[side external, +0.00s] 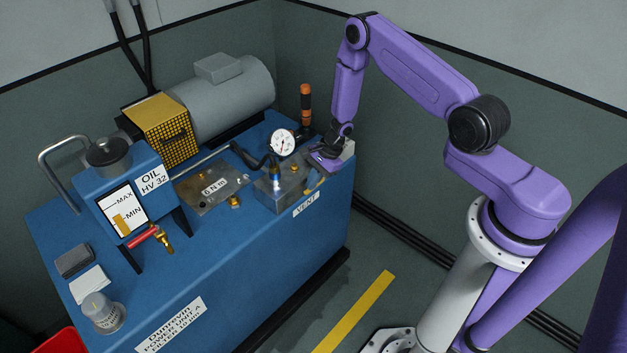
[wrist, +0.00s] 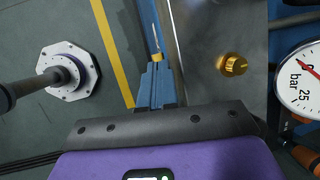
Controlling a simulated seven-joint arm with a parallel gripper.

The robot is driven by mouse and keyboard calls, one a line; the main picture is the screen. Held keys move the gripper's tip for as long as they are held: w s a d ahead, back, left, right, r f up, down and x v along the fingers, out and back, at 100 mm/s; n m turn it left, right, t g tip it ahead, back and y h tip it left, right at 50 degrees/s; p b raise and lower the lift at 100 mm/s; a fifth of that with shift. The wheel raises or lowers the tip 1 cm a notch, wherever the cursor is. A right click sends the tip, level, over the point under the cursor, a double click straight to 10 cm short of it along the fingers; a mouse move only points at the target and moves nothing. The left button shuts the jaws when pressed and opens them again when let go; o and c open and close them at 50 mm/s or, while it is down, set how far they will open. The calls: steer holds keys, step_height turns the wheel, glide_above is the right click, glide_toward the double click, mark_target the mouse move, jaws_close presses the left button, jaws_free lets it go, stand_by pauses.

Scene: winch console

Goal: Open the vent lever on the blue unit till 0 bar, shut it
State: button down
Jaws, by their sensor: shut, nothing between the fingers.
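The blue unit (side external: 240,270) carries a metal block (side external: 282,192) above its VENT label (side external: 306,204). A small yellow part (side external: 313,188) shows beside the block, close to my gripper (side external: 318,179); I cannot tell for certain whether it is the vent lever. In the wrist view my gripper (wrist: 154,70) has its blue fingers together, with a small yellow piece (wrist: 157,57) at their tips; touching or apart is unclear. A white pressure gauge (side external: 282,143) stands behind the block. It is cut off in the wrist view (wrist: 303,80), with a red needle and "bar 25"; its exact reading is unclear.
A black curved handle (side external: 245,156) and an orange-black grip (side external: 305,98) stand near the gauge. A brass knob (wrist: 232,64) sits on the metal surface in the wrist view. The oil tank (side external: 112,185) and motor (side external: 230,92) are farther left.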

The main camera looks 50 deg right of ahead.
steer(key=shift+a+f, duration=0.15)
step_height(320, 180, up, 14)
steer(key=s, duration=0.3)
steer(key=s+a+r+n+g, duration=0.4)
steer(key=s+a+r+n, duration=0.85)
steer(key=n, duration=0.25)
steer(key=s+d+r+n+t+h, duration=0.1)
steer(key=s+r+n, duration=0.3)
steer(key=s+n, duration=0.4)
steer(key=s+d+r+n+h, duration=0.2)
steer(key=s+d+r+n, duration=0.1)
steer(key=s+n, duration=0.5)
steer(key=shift+s+d+r+t+h, duration=0.35)
steer(key=shift+s+d+t, duration=0.1)
steer(key=shift+s, duration=0.65)
